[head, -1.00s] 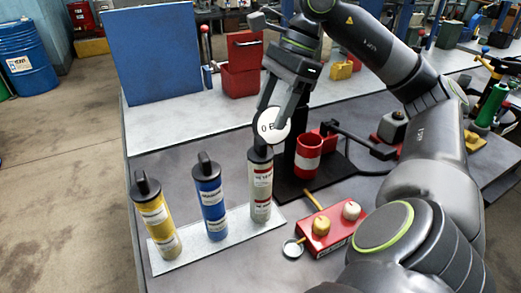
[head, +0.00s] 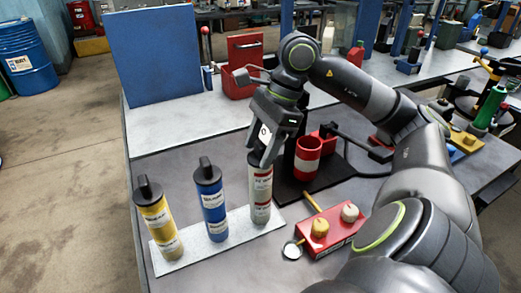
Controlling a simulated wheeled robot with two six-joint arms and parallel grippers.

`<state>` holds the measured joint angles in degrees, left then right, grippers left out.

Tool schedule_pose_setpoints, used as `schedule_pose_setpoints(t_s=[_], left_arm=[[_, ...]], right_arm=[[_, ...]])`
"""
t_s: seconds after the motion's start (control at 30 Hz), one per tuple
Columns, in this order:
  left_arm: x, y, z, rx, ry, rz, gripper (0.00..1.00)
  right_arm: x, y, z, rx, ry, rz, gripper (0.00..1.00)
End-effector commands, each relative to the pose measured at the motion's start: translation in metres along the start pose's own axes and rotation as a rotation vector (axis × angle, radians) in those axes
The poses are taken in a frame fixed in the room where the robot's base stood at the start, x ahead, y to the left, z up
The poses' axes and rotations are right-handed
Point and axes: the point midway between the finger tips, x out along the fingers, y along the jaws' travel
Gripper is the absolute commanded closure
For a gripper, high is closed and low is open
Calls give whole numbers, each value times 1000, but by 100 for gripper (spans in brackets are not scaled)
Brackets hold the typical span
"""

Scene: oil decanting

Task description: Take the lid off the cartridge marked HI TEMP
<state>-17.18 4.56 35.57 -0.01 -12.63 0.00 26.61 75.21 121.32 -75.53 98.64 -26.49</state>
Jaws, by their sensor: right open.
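Three capped cartridges stand upright in a row on a pale tray (head: 232,246): a yellow one (head: 160,225) at left, a blue one (head: 212,203) in the middle, and a grey one with red bands (head: 261,193) at right. Their label words are too small to read surely; the grey one lies under my right gripper. My right gripper (head: 262,155) is open and points down at the top of the grey cartridge, its fingers around or just in front of the lid. That lid is mostly hidden, and I cannot tell whether the fingers touch it. My left gripper is not in view.
A red-and-white cup (head: 308,157) stands on a black base just right of the gripper. A red box with two knobs (head: 331,236) sits in front. A blue panel (head: 152,57) and a red bin (head: 241,82) stand behind. The bench's left edge is near the yellow cartridge.

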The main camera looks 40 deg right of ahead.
Motion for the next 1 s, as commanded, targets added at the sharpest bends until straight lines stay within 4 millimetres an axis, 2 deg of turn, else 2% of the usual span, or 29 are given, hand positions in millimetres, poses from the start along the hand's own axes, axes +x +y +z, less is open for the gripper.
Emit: schedule_pose_setpoints(t_s=[0.03, 0.23, 0.63, 0.67, 0.7, 0.87, 1.0], left_arm=[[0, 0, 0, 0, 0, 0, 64], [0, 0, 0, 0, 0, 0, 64], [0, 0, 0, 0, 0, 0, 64], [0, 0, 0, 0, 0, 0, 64], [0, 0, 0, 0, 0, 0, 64], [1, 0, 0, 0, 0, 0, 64], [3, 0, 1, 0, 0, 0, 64]], right_arm=[[0, 0, 0, 0, 0, 0, 48], [0, 0, 0, 0, 0, 0, 72], [-1, 0, 0, 0, 0, 0, 75], [-1, 0, 0, -1, 0, -1, 84], [-2, 0, 1, -1, 0, -1, 98], [-9, 0, 4, -1, 0, -1, 98], [-24, -1, 10, -3, -1, -4, 98]])
